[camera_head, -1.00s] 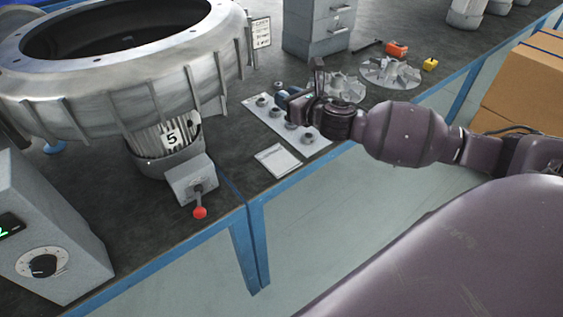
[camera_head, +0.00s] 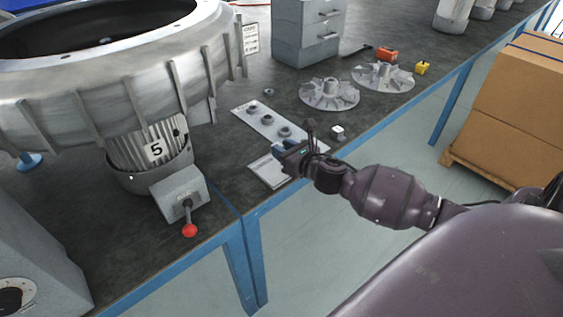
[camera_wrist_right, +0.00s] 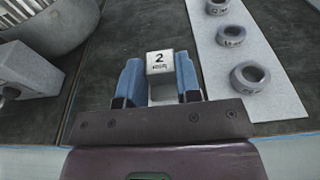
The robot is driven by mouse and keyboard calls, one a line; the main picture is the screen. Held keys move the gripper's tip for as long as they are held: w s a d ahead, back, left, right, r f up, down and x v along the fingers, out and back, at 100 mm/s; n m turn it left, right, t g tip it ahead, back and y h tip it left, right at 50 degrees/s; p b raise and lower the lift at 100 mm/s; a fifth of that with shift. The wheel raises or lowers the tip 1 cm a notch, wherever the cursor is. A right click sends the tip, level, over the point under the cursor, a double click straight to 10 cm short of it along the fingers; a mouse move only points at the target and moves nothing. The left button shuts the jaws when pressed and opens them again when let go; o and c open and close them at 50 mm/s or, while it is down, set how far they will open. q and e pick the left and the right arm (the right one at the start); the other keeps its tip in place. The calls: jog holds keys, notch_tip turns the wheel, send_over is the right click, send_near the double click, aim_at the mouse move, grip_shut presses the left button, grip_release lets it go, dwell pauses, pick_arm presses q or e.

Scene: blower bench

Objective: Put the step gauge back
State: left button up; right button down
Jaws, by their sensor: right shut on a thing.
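My right gripper (camera_head: 283,150) is over the bench, beside the near end of a pale plate and close to a white card. In the right wrist view its blue fingers (camera_wrist_right: 160,82) are shut on a small grey block (camera_wrist_right: 160,62) marked "2", which I take to be the step gauge. A pale lower part of it shows between the fingers. In the head view the held block is hidden or too small to make out. My left gripper is not in view.
The pale plate (camera_head: 244,111) holds several metal rings; it also shows in the wrist view (camera_wrist_right: 213,61). The white card (camera_head: 268,172) lies near the bench edge. A small pale cube (camera_head: 338,132), two finned impellers (camera_head: 329,94) and a large blower housing (camera_head: 125,75) stand around.

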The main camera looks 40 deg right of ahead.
notch_tip(320, 180, down, 4)
jog(key=shift+b, duration=0.7)
jog(key=shift+f, duration=0.25)
jog(key=shift+r, duration=0.2)
jog(key=shift+f, duration=0.15)
jog(key=c, duration=1)
grip_release()
jog(key=shift+o, duration=1)
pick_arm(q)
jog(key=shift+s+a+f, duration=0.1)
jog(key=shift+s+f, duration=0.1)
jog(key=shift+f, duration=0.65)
